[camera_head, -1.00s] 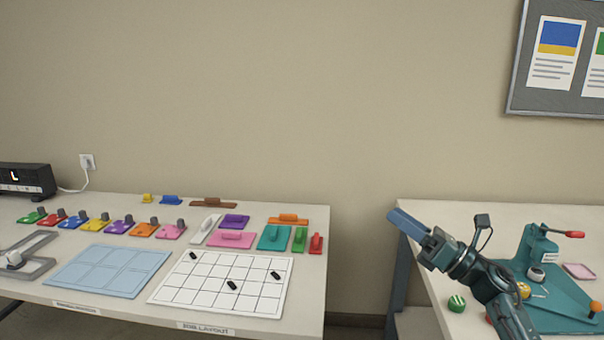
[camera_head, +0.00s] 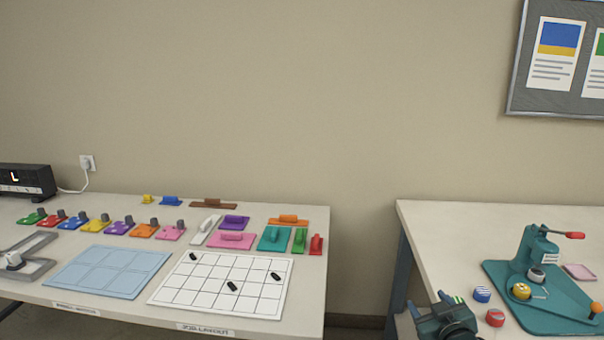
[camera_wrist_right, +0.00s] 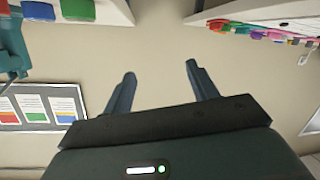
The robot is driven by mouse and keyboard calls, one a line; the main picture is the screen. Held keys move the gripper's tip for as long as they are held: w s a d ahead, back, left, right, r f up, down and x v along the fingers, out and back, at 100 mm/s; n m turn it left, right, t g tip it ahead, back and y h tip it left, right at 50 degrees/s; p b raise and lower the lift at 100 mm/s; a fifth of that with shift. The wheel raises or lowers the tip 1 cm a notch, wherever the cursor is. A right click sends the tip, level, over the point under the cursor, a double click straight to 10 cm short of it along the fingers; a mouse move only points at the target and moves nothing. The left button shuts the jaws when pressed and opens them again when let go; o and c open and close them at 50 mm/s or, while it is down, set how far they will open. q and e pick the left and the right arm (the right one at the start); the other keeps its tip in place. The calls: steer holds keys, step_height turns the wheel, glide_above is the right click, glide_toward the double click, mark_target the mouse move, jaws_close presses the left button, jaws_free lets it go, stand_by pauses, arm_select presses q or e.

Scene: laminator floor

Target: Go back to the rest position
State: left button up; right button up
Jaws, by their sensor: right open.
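My right gripper (camera_head: 446,318) is low at the bottom edge of the head view, in front of the right table's near left corner. My left gripper is in neither view.
The right table (camera_head: 440,230) bears a teal press (camera_head: 535,250), a blue striped piece (camera_head: 482,294) and a red piece (camera_head: 495,317). The left table (camera_head: 60,210) holds a white grid sheet (camera_head: 215,290), a blue mat (camera_head: 110,270) and several coloured blocks. A gap separates the tables.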

steer(key=s+a+f+g+y, duration=0.1)
steer(key=s+a+f, duration=0.3)
steer(key=s, duration=0.6)
steer(key=s+a+f+g+y, duration=0.1)
steer(key=s+a+f, duration=0.4)
steer(key=s, duration=0.5)
steer(key=s+a+f+g+y, duration=0.1)
steer(key=s+a+f, duration=0.3)
steer(key=s, duration=0.7)
steer(key=shift+a+f+m+g, duration=0.3)
steer(key=shift+a+g, duration=0.3)
steer(key=shift+g, duration=0.3)
